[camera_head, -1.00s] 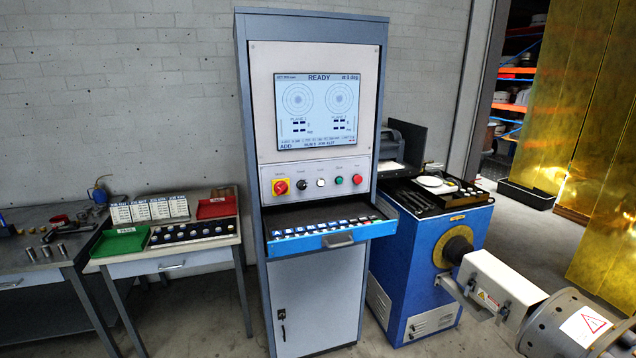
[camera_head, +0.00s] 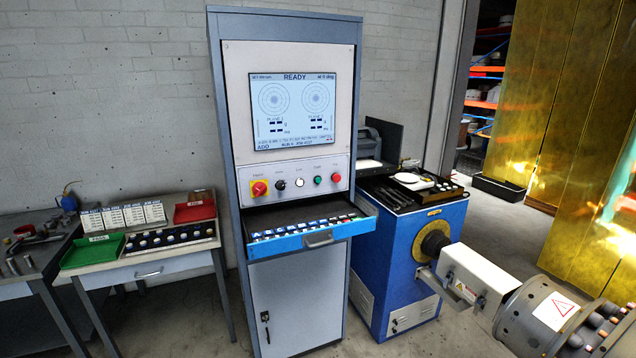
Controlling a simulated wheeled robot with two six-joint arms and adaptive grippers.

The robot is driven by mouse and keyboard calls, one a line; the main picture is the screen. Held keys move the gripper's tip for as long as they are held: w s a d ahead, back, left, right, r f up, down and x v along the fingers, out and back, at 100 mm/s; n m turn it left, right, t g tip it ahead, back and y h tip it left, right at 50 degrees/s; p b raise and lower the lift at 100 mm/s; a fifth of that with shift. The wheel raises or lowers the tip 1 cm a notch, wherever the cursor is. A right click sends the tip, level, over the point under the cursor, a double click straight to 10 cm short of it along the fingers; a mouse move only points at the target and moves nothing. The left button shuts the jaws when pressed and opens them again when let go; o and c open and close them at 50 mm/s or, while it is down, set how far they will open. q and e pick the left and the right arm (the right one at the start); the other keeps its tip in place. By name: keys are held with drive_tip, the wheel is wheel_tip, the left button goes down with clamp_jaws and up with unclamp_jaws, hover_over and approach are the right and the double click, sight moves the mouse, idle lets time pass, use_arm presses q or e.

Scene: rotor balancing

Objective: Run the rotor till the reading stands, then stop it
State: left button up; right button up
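The control cabinet (camera_head: 231,200) stands upright in the middle. Its screen (camera_head: 292,110) reads READY, with two round plane dials and no clear values in the boxes under them. The button panel (camera_head: 296,181) below the screen has a red knob on yellow (camera_head: 259,188), a black knob (camera_head: 280,185), a white button (camera_head: 300,183), a green button (camera_head: 318,180) and a red button (camera_head: 335,177). Part of the rotor (camera_head: 545,312) shows at the lower right beside the blue machine (camera_head: 395,255); its far end is cut off. Neither of my grippers shows.
An open blue drawer (camera_head: 318,240) with a keyboard juts out under the panel. A side table (camera_head: 150,268) at left holds a green tray (camera_head: 92,250), a red tray (camera_head: 194,211) and small weights. Grey floor lies between the table and cabinet. Yellow curtains (camera_head: 570,140) hang at right.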

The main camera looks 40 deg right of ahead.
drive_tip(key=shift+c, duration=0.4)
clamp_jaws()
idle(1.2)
